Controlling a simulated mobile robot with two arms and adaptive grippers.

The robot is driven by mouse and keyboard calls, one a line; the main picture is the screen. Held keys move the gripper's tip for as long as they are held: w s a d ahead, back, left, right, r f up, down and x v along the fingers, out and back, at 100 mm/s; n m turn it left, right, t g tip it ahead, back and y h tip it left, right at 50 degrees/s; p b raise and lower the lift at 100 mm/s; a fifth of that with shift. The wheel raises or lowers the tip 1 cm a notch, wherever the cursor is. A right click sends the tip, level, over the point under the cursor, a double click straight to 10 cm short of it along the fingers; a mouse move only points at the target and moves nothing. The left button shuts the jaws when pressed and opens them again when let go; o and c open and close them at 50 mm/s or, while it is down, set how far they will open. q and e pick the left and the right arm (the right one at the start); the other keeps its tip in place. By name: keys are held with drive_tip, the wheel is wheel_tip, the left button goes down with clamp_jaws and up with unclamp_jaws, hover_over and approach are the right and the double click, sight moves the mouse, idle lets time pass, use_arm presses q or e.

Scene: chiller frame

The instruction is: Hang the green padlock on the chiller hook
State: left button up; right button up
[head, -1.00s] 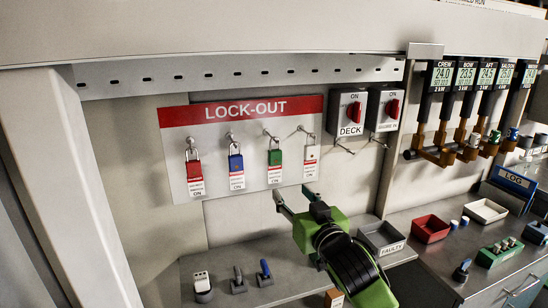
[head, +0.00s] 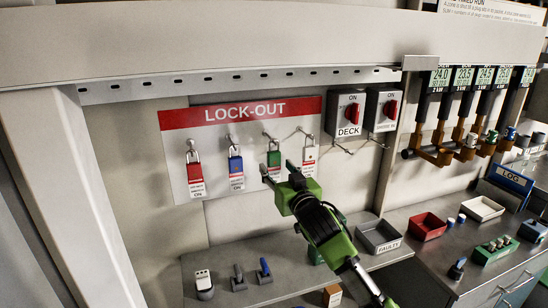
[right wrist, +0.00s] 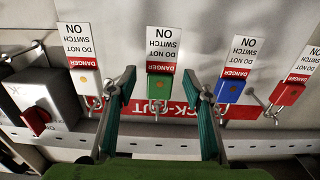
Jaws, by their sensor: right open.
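The green padlock (head: 274,157) hangs from a peg on the white and red LOCK-OUT board (head: 241,109), between the blue padlock (head: 236,162) and a white one (head: 310,155). A white and red DANGER tag hangs from it. My right gripper (head: 278,168) is open just in front of it and a little below. In the right wrist view, which is upside down, the green padlock (right wrist: 158,86) shows between the two spread fingers (right wrist: 161,78); I see no contact. No hook that I can read as the chiller's shows. My left gripper is out of view.
A red padlock (head: 194,172) hangs at the board's left. DECK (head: 348,113) and a second switch (head: 384,109) have hooks under them. The bench holds a grey FAULTY tray (head: 380,238), a red bin (head: 427,228) and a white bin (head: 482,208). Valves stand at the right.

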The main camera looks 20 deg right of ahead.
sight(275, 166)
drive_tip(key=shift+w+a+p, duration=0.1)
drive_tip(key=shift+w+p, duration=0.25)
drive_tip(key=shift+w, duration=1.3)
drive_tip(key=c, duration=1.3)
drive_tip(key=shift+o, duration=0.2)
drive_tip(key=shift+r, duration=0.1)
